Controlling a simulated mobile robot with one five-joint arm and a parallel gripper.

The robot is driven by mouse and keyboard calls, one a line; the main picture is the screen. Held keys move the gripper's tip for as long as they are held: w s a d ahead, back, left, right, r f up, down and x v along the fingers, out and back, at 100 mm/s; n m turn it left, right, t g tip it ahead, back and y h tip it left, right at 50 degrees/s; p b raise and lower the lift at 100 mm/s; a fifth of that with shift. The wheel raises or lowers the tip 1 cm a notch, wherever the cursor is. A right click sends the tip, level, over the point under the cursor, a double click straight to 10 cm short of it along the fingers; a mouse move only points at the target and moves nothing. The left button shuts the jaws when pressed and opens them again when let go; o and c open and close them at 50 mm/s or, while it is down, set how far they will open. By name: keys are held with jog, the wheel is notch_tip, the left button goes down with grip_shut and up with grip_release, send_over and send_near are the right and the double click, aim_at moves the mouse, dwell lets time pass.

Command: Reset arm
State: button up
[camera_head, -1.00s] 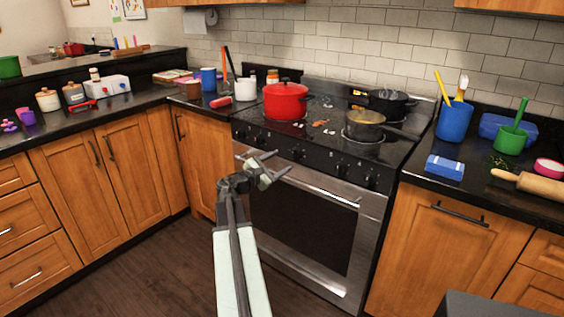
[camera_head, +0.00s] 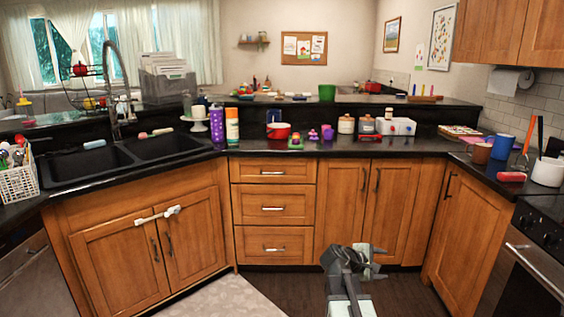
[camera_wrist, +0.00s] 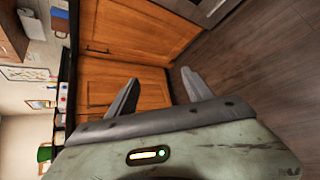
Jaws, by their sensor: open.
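My gripper (camera_head: 372,262) is low in front of the wooden cabinets in the head view, over the dark floor, with my arm folded close at the bottom of the picture. In the wrist view my gripper (camera_wrist: 160,92) shows two grey fingers spread apart with nothing between them. Cabinet doors (camera_wrist: 125,95) fill the view beyond the fingers, turned sideways. My gripper touches nothing that I can see.
A double sink (camera_head: 120,155) is at the left and a stove (camera_head: 540,215) at the right edge. Several items, such as a purple bottle (camera_head: 217,124) and a red pot (camera_head: 278,131), stand on the counter. The wooden floor (camera_head: 300,288) has free room around my arm.

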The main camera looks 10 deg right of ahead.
jog(key=s+a+f+m+y, duration=0.1)
jog(key=a+f+m+y, duration=0.2)
jog(key=a, duration=0.7)
jog(key=a+f+y, duration=0.3)
jog(key=a+f, duration=0.2)
jog(key=a, duration=0.5)
jog(key=s+a+f+m+g+y, duration=0.2)
jog(key=s+a+m+y, duration=0.15)
jog(key=a, duration=0.35)
jog(key=s+a+f+m+g+y, duration=0.1)
jog(key=s+a+f+m+y, duration=0.2)
jog(key=a, duration=0.4)
notch_tip(320, 180, up, 25)
jog(key=s+p, duration=0.1)
jog(key=p, duration=2.3)
jog(key=shift+s+h, duration=0.2)
jog(key=shift+h, duration=0.15)
